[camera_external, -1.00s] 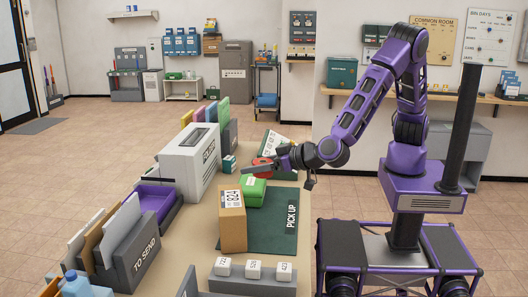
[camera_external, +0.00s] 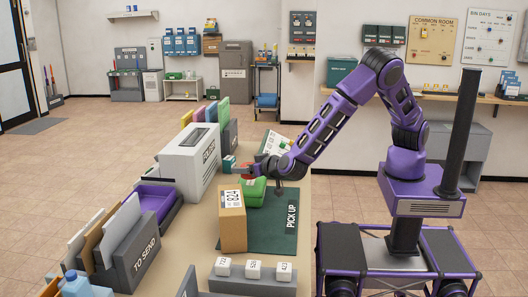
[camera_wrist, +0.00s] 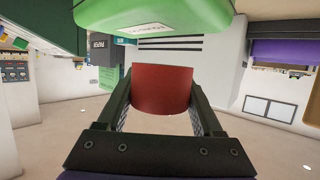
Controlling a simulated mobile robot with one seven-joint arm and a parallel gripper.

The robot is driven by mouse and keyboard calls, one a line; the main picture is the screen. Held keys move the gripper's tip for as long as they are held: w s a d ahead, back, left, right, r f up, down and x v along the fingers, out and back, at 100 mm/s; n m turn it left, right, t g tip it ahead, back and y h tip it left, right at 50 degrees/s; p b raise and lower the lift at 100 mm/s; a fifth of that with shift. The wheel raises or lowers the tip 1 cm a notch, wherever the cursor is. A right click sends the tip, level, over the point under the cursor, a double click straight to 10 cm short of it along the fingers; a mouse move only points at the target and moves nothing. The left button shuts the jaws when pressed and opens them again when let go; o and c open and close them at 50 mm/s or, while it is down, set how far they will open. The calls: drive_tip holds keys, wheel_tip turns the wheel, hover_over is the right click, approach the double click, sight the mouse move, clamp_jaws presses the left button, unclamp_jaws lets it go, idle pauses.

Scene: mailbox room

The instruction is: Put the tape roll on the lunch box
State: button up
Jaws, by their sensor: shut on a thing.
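The red tape roll (camera_wrist: 162,90) is between the two fingers of my gripper (camera_wrist: 161,97) in the wrist view, and the fingers are shut on it. In the external view, the tape roll (camera_external: 247,171) shows as a small red patch at the gripper's tip. The green lunch box (camera_external: 254,192) lies on the counter just below my gripper, behind the brown box. In the wrist view, the lunch box (camera_wrist: 150,22) fills the top, close to the tape roll. I cannot tell whether they touch.
The brown box marked 824 (camera_external: 232,222) stands in front of the lunch box on the dark green pick-up mat (camera_external: 274,234). A white box (camera_external: 188,164) stands to the left, with a small teal box (camera_external: 229,164) beside it. The mat's right side is clear.

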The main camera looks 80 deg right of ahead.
sight(245, 183)
drive_tip(key=shift+f, duration=1.5)
drive_tip(key=shift+f, duration=0.1)
drive_tip(key=shift+f, duration=0.1)
drive_tip(key=o, duration=1.4)
drive_tip(key=shift+r, duration=0.2)
drive_tip(key=shift+s+a+r, duration=0.1)
drive_tip(key=shift+s+a, duration=0.1)
drive_tip(key=v, duration=1.1)
drive_tip(key=shift+s+a+r+p, duration=0.1)
drive_tip(key=shift+s+a+p, duration=0.05)
drive_tip(key=shift+p, duration=0.2)
